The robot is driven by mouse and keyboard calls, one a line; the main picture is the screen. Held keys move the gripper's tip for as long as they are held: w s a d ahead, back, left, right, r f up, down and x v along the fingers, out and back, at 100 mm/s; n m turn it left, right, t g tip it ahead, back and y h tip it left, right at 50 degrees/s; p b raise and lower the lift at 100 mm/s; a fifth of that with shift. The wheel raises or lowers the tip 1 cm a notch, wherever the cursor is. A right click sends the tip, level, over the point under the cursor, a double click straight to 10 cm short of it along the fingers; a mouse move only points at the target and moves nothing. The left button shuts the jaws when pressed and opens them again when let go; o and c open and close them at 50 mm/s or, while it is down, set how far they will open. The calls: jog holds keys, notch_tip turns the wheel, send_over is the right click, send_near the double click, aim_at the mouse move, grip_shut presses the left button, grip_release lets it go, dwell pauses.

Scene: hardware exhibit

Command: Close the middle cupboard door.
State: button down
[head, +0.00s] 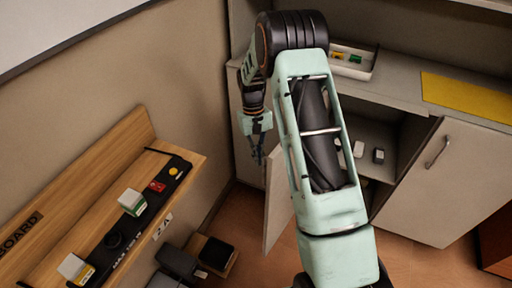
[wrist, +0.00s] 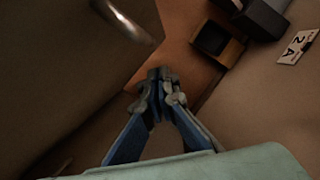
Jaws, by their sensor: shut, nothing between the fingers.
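The open middle cupboard door (head: 277,207) stands out from the cabinet front in the head view, partly hidden by my arm. To its right, the open compartment (head: 375,135) shows a shelf with small items. My gripper (head: 258,158) is shut and empty, pointing down on the left side of this door. In the wrist view, the shut fingers (wrist: 160,76) are over the floor, and a dark panel, apparently the door (wrist: 70,65), fills the left with a metal handle (wrist: 128,20). I cannot tell whether the fingers touch the door.
The right cupboard door (head: 450,185) is closed. A counter (head: 395,85) above holds a tray (head: 352,72) and a yellow mat (head: 465,97). At left are a wooden ledge (head: 75,190) with small items and dark boxes (head: 178,262) on the floor.

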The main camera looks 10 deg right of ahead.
jog(key=shift+s+d, duration=0.2)
jog(key=shift+s, duration=0.9)
